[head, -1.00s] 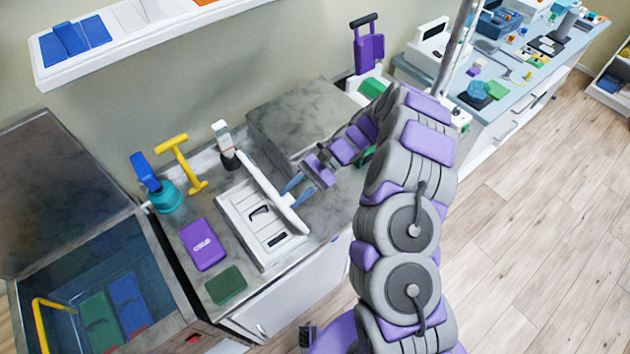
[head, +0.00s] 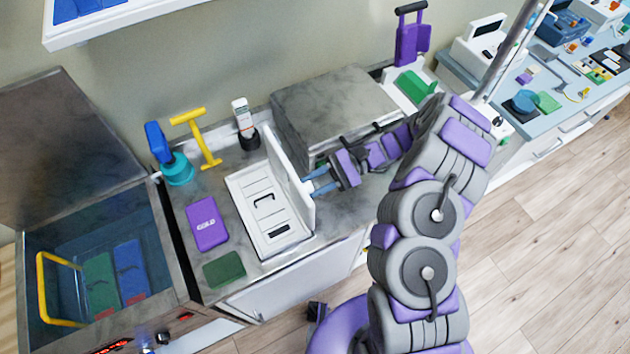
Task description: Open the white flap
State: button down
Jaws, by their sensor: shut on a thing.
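The white flap (head: 291,170) stands about upright along the right side of a shallow white case (head: 250,238), which lies open on the grey counter. The inside of the case shows a black handle shape and a dark slot. My gripper (head: 311,185) is at the right face of the flap, about halfway along it, with its blue fingers shut on the flap. The exact part between the fingertips is hidden or too small to tell.
A purple pack (head: 206,223) and a green pad (head: 224,269) lie left of the case. A white bottle (head: 243,117), a yellow T-handle (head: 198,135) and a teal-based blue item (head: 177,170) stand behind. A grey box (head: 335,107) stands right of the flap.

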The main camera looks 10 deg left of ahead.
jog(key=c, duration=0.8)
grip_release()
jog(key=shift+o, duration=0.2)
jog(key=shift+d, duration=0.1)
jog(key=p+v, duration=0.4)
jog(key=v, duration=0.5)
jog(key=shift+w+d, duration=0.15)
jog(key=shift+w, duration=0.1)
jog(key=shift+r, duration=0.1)
jog(key=p+v, duration=0.2)
jog(key=p, duration=0.5)
jog(key=shift+d+f, duration=0.2)
jog(key=shift+d, duration=0.05)
